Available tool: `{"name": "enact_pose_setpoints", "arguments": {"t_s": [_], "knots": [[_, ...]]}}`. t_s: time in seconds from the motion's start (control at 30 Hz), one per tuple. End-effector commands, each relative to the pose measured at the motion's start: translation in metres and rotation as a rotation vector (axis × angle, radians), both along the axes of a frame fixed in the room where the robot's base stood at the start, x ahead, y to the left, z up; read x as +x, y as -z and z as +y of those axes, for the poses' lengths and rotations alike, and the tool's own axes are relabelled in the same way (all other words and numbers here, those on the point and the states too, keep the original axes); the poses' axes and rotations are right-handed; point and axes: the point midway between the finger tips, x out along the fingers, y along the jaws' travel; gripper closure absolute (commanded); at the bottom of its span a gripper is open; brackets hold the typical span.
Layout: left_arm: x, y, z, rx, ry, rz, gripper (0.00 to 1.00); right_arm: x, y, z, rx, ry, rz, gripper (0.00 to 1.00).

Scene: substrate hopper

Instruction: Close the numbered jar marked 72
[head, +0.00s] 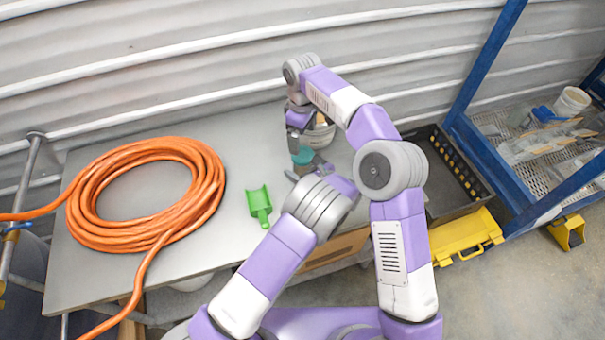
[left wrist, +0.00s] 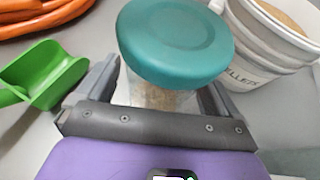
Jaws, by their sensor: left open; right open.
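A clear jar (left wrist: 160,97) with tan contents stands on the grey table, with a round teal lid (left wrist: 176,40) over its top. The lid also shows in the head view (head: 303,156). I cannot tell whether the lid is fully seated, and no number is readable. My left gripper (left wrist: 160,90) is open, with one finger on each side of the jar body, below the lid; contact is unclear. In the head view it is mostly hidden by my wrist. My right gripper (head: 299,133) is open above and behind the lid, pointing down, apparently empty.
A white pellet bucket (left wrist: 270,50) stands close beside the jar. A green scoop (head: 259,205) lies to the left. A coiled orange hose (head: 205,200) covers the table's left part. A dark crate (head: 462,185) and yellow case (head: 465,238) are off to the right.

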Motion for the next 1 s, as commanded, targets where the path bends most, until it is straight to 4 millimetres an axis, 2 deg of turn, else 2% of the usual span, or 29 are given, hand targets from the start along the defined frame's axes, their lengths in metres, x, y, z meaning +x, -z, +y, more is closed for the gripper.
{"name": "enact_pose_setpoints", "arguments": {"t_s": [0.3,0.9,1.0], "knots": [[0.0015,0.0007,0.001,0.0,0.001,0.0,0.06,0.0,-0.0001,0.0,0.0,0.0,0.0,0.06],[0.0014,0.0003,0.0007,0.0,0.001,0.0,0.98,-0.0001,0.0001,0.0,-0.001,0.007,0.0,0.06],[0.0014,0.0003,0.0007,0.0,0.001,0.0,1.0,-0.0004,0.0006,0.0005,-0.003,0.062,0.001,0.06]]}}
